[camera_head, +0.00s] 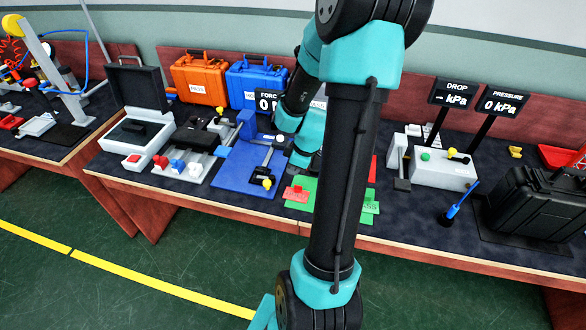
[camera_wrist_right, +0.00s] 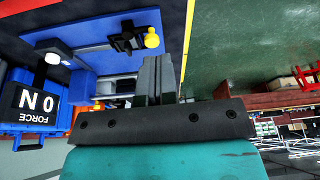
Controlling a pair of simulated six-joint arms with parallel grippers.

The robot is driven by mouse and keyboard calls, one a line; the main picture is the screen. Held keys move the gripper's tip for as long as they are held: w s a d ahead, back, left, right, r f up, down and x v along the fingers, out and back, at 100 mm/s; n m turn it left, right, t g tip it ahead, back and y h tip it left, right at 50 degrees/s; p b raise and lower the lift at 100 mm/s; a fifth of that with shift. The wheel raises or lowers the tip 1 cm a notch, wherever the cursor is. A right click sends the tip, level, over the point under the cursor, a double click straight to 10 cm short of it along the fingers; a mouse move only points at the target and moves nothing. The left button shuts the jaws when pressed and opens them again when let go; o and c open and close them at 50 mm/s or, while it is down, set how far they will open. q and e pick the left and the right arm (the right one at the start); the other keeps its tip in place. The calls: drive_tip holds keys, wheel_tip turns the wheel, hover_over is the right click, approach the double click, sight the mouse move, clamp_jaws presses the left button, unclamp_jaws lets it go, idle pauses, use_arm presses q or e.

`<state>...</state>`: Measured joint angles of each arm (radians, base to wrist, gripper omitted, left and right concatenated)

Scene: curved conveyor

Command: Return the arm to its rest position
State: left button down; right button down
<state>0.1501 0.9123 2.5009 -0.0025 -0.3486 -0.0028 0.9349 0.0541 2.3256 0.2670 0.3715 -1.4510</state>
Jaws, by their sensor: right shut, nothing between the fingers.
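My right arm rises through the middle of the head view and bends down over the bench. The blue plate (camera_wrist_right: 95,48) with a yellow-knobbed black clamp (camera_wrist_right: 128,40) lies beyond the fingers. Whether the fingers touch anything on the bench I cannot tell. My left gripper is in neither view.
A "FORCE 0 N" display (camera_head: 268,102) stands behind the gripper. Orange (camera_head: 201,80) and blue (camera_head: 257,82) cases are at the back. A green plate (camera_head: 300,202), a white pressure block (camera_head: 444,170) and a black case (camera_head: 538,205) lie rightward. Green floor (camera_head: 120,255) is open in front.

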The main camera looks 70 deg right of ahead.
drive_tip(key=w+a+f+m+g+y, duration=0.1)
drive_tip(key=w+a+f+m+y, duration=0.1)
drive_tip(key=w+a+f, duration=1)
drive_tip(key=a+f, duration=0.4)
drive_tip(key=a, duration=0.3)
drive_tip(key=w+a+f+m+g, duration=0.1)
drive_tip(key=a+f, duration=0.3)
drive_tip(key=a, duration=0.3)
drive_tip(key=a+f+m+g+y, duration=0.1)
drive_tip(key=a+f, duration=0.3)
drive_tip(key=a, duration=0.4)
drive_tip(key=shift+w, duration=0.15)
